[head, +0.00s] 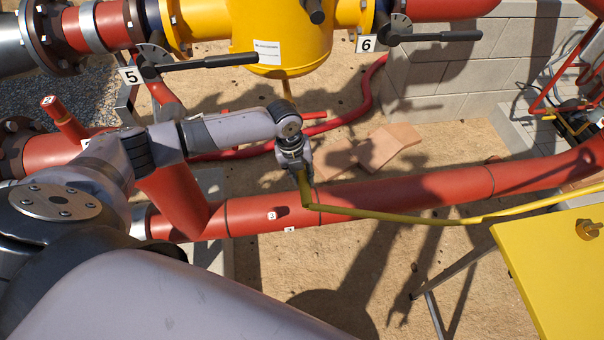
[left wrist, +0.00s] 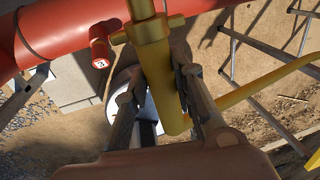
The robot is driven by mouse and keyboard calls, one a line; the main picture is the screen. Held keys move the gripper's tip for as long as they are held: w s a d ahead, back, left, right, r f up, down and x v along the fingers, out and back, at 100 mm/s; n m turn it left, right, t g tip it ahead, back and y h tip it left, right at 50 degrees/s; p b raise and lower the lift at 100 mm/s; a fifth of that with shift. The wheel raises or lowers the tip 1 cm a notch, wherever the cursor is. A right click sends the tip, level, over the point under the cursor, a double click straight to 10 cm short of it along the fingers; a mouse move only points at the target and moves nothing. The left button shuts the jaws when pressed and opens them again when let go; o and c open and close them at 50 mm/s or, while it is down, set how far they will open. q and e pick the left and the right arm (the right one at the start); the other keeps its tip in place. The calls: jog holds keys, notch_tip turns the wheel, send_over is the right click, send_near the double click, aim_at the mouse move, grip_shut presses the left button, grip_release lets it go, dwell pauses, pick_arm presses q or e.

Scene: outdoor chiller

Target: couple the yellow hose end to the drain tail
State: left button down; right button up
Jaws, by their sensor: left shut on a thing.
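My left gripper (head: 303,172) is shut on the yellow hose end (left wrist: 150,40), above the red pipe at the middle of the head view. In the left wrist view the fingers (left wrist: 157,82) close on both sides of its yellow body, with its brass-coloured cross-shaped top beyond the fingertips. The yellow hose (head: 430,218) runs off to the right. A thin tail (head: 286,88) hangs under the yellow vessel; my arm hides its lower part, and I cannot tell whether it is the drain tail. The hose end appears uncoupled. My right gripper is out of view.
The large red pipe (head: 400,195) crosses below the gripper, with a short stub labelled 3 (left wrist: 100,48). Valve levers 5 (head: 210,61) and 6 (head: 440,37) stick out by the yellow vessel (head: 285,45). A yellow table (head: 550,270) stands at right. Sandy ground lies between.

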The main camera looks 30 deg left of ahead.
pick_arm(q)
jog(key=shift+r, duration=0.1)
dwell(0.3)
jog(key=shift+w+a, duration=0.35)
jog(key=shift+w, duration=0.25)
jog(key=shift+w+a+b, duration=0.4)
jog(key=shift+w+b, duration=0.05)
jog(key=shift+w, duration=0.05)
jog(key=shift+w+a, duration=0.2)
jog(key=shift+w, duration=0.05)
jog(key=shift+w+a+b, duration=0.3)
jog(key=shift+w+b, duration=0.1)
jog(key=shift+b, duration=0.05)
jog(key=c, duration=1.3)
grip_release()
jog(key=shift+o, duration=0.5)
jog(key=shift+s, duration=0.1)
